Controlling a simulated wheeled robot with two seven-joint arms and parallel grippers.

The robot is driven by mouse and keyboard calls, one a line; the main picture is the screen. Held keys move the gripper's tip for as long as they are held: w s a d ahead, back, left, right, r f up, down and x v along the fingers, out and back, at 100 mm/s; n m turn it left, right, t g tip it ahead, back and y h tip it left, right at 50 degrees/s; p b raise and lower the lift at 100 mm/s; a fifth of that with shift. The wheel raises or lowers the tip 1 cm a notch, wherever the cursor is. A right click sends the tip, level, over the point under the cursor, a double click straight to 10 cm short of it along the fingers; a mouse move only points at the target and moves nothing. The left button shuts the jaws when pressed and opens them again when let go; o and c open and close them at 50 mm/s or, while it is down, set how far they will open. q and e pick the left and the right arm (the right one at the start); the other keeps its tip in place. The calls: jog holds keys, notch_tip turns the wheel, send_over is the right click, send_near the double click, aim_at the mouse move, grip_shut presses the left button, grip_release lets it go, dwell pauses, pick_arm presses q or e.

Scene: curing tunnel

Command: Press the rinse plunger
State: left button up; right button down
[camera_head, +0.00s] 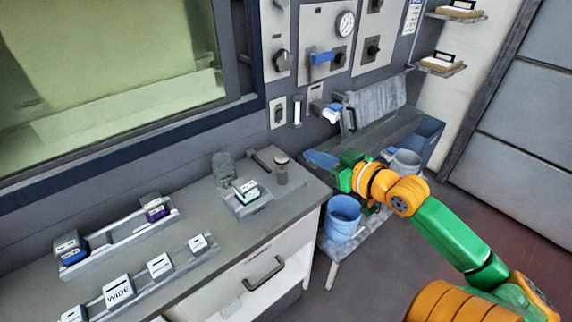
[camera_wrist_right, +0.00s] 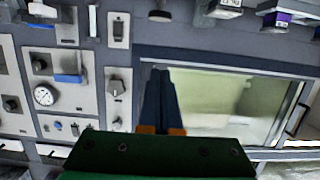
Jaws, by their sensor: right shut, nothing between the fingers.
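A dark knob on a short stem (camera_head: 259,160) stands out at the wall behind the counter; it looks like the rinse plunger, though no label on it is readable. In the right wrist view it seems to be the dark stub (camera_wrist_right: 160,16) near the top edge, beyond my fingertips. My right gripper (camera_head: 318,159) reaches in from the right, its blue fingers to the right of the knob and apart from it. In the wrist view its fingers (camera_wrist_right: 160,78) are shut together with nothing between them. My left gripper is not in view.
A blue bucket (camera_head: 343,215) is below my right gripper. Labelled blocks line racks at left.

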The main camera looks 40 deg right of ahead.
jog(key=w, duration=0.2)
jog(key=p, duration=0.2)
send_over(287, 162)
notch_tip(287, 162, down, 2)
jog(key=f, duration=0.1)
notch_tip(287, 162, down, 3)
jog(key=shift+r, duration=0.2)
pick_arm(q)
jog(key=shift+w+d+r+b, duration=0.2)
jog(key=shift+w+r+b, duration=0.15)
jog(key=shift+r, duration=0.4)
pick_arm(e)
jog(key=shift+s+f, duration=0.25)
jog(key=shift+f, duration=0.35)
jog(key=shift+w, duration=0.1)
